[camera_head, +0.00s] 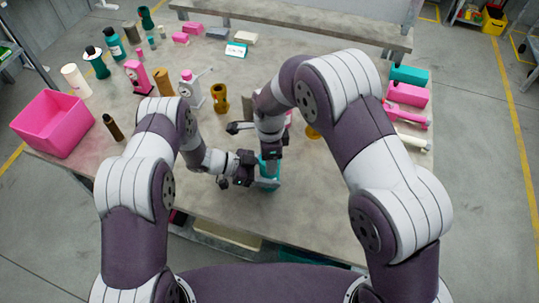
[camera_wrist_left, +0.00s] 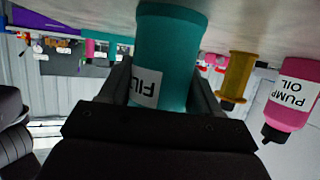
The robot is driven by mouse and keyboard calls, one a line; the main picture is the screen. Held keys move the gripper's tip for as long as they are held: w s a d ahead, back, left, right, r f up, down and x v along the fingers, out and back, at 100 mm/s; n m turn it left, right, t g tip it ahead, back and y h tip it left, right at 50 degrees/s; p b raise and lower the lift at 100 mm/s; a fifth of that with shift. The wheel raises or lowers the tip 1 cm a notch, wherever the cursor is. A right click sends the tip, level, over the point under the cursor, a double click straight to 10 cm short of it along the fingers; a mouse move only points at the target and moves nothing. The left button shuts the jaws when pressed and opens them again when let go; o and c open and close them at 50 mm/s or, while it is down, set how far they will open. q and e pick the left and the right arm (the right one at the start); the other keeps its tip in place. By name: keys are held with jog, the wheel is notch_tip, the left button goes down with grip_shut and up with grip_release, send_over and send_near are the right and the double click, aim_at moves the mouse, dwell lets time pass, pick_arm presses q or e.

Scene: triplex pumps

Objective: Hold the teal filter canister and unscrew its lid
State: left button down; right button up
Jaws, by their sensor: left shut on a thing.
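The teal filter canister (camera_head: 269,172) stands near the front edge of the table, mostly covered by my grippers in the head view. In the left wrist view, which is upside down, the canister (camera_wrist_left: 172,50) shows a white label with part of the word FILTER. My left gripper (camera_head: 262,180) is shut on its side, with one finger on each side of it (camera_wrist_left: 165,92). My right gripper (camera_head: 269,153) points down from directly above the canister's top. Its fingers are too small and covered to read. The lid is hidden in both views.
A pink bin (camera_head: 52,128) sits at the table's left front corner. Several bottles and spools stand at the left and back. A teal box (camera_head: 410,75) and a pink box (camera_head: 408,95) lie at the right. A pink pump oil bottle (camera_wrist_left: 293,98) and yellow spool (camera_wrist_left: 237,77) stand near the canister.

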jog(key=n, duration=0.6)
jog(key=shift+n, duration=0.4)
jog(key=o, duration=1.2)
jog(key=shift+c, duration=0.2)
